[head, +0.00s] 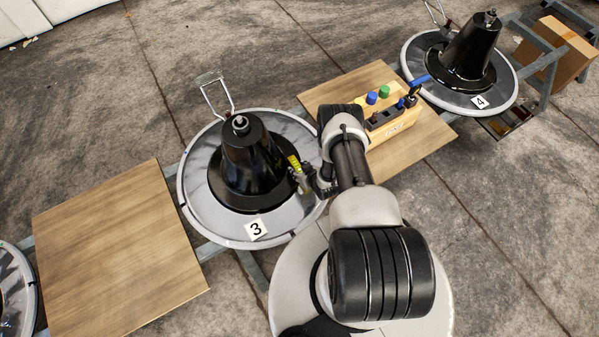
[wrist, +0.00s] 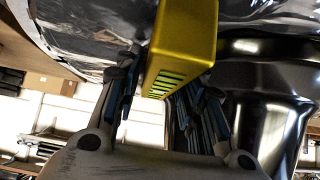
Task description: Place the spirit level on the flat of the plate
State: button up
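The yellow spirit level (head: 294,163) is between the fingers of my gripper (head: 308,180), beside the black cone on the plate marked 3 (head: 284,226). In the wrist view the yellow level (wrist: 182,45) stands out from between the dark fingers of my gripper (wrist: 160,95), which are closed on its sides. The shiny plate (wrist: 75,30) fills the upper left there, and the black cone (wrist: 265,80) is at the right. The level is over the plate's right part; I cannot tell whether it touches the plate. My arm hides part of the plate's right side.
A wooden board (head: 115,250) is at the left. Another board (head: 430,130) at the right bears a wooden holder (head: 400,125) with blue and green pieces. A second plate marked 4 (head: 425,92) with a black cone is at the upper right. A wire handle (head: 213,92) rises behind plate 3.

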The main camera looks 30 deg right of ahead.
grip_shut()
dwell(0.3)
